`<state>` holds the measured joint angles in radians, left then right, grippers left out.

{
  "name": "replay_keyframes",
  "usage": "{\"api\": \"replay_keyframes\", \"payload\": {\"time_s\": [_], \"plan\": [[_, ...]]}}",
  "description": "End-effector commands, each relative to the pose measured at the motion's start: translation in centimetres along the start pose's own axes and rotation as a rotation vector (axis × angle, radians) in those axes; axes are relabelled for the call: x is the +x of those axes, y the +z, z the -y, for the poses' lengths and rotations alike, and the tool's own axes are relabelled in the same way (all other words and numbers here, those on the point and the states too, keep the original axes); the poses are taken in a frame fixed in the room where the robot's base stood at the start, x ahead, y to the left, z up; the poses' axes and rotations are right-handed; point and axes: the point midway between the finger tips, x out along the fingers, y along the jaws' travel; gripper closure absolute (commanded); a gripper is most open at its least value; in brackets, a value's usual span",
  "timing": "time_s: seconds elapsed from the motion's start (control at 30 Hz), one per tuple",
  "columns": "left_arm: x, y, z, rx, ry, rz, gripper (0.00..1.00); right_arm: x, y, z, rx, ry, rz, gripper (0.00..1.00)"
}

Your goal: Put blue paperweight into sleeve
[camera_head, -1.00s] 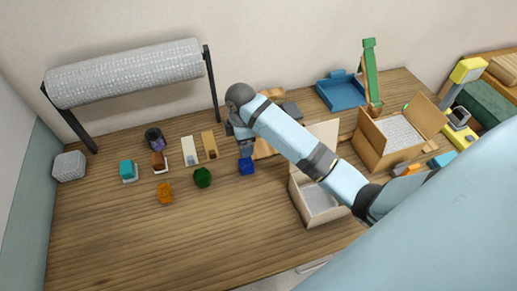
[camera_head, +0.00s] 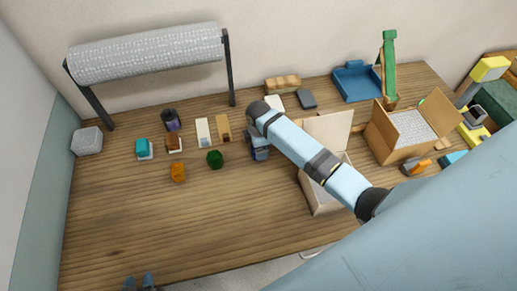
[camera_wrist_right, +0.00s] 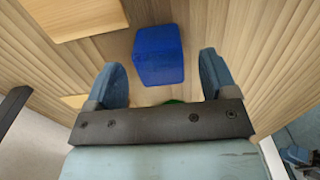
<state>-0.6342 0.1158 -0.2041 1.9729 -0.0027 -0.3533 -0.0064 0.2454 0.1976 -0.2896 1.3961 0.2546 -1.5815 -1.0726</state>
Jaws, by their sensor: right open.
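The blue paperweight (camera_wrist_right: 158,55) stands on the wooden table between and just beyond the fingertips of my right gripper (camera_wrist_right: 168,75), which is open and empty. In the head view my right gripper (camera_head: 259,150) is low over the table and hides the paperweight. My left gripper (camera_head: 138,283) shows only its two fingertips, apart and empty, at the bottom edge. I cannot tell surely which thing is the sleeve. A dark and purple cylinder (camera_head: 171,120) stands at the back left.
An orange piece (camera_head: 178,172) and a green piece (camera_head: 215,159) stand left of my right gripper. A cream open box (camera_head: 325,205) is to its right, with a cardboard box (camera_head: 395,150) beyond. A bubble-wrap roll (camera_head: 145,54) hangs behind. The front left table is clear.

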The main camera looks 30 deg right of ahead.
Motion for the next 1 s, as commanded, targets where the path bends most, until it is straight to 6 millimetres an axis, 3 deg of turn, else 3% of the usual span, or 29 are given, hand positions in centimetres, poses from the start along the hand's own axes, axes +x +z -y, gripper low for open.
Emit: {"api": "replay_keyframes", "payload": {"time_s": [0.13, 0.33, 0.37, 0.6, 0.67, 1.0], "plan": [[0.18, 0.13, -0.21, -0.019, -0.004, 0.005, 0.62, 1.19, 0.0, 0.04, 0.0, -0.001, 0.0, 0.21], [0.61, 0.1, -0.03, -0.016, -0.005, 0.004, 0.62, 1.31, -0.01, 0.03, -0.001, 0.0, 0.0, 0.21], [0.66, 0.0, 0.01, -0.015, -0.006, 0.002, 0.62, 1.31, -0.01, 0.03, 0.0, 0.0, 0.0, 0.24], [0.71, -0.58, 0.18, -0.01, -0.006, -0.008, 0.62, 1.28, -0.02, 0.03, 0.0, 0.0, 0.0, 0.79], [0.66, -0.63, 0.17, -0.01, -0.006, -0.009, 0.62, 1.22, -0.03, -0.01, 0.0, 0.001, 0.0, 0.88], [0.46, -0.33, 0.02, -0.01, -0.004, -0.005, 0.62, 0.64, -0.04, -0.08, -0.001, 0.003, -0.001, 0.88]]}}
